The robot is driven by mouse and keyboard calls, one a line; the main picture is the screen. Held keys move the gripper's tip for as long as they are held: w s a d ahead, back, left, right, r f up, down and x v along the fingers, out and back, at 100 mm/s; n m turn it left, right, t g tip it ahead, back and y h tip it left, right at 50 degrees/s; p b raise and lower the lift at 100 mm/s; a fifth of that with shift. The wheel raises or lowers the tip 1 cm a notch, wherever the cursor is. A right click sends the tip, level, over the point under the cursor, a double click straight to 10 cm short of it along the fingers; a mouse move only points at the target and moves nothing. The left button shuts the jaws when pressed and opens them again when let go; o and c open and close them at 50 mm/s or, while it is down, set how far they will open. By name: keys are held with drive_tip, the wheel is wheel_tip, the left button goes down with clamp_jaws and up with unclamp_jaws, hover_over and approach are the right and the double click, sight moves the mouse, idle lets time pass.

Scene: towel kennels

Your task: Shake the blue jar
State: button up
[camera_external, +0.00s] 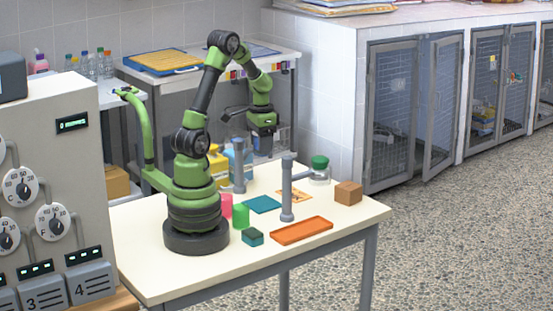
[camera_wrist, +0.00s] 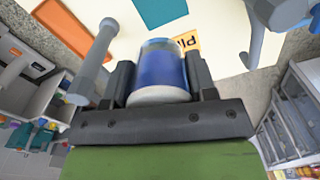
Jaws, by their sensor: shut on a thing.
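The blue jar (camera_wrist: 162,68) sits between the two fingers of my gripper (camera_wrist: 160,82) in the wrist view, with a pale end toward the camera. My gripper is shut on it. In the external view my gripper (camera_external: 263,137) is raised above the back part of the cream table (camera_external: 150,232). The jar is too small and unclear to make out well there.
Two grey posts (camera_external: 287,195) (camera_external: 239,172) stand on the table. A green-lidded jar (camera_external: 320,172), a brown block (camera_external: 348,192), an orange tray (camera_external: 302,230), a teal mat (camera_external: 262,204) and a green cylinder (camera_external: 241,216) are below. The table's front right corner is bare.

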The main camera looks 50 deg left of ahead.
wheel_tip(320, 180, down, 5)
drive_tip(key=shift+f, duration=0.15)
idle(1.0)
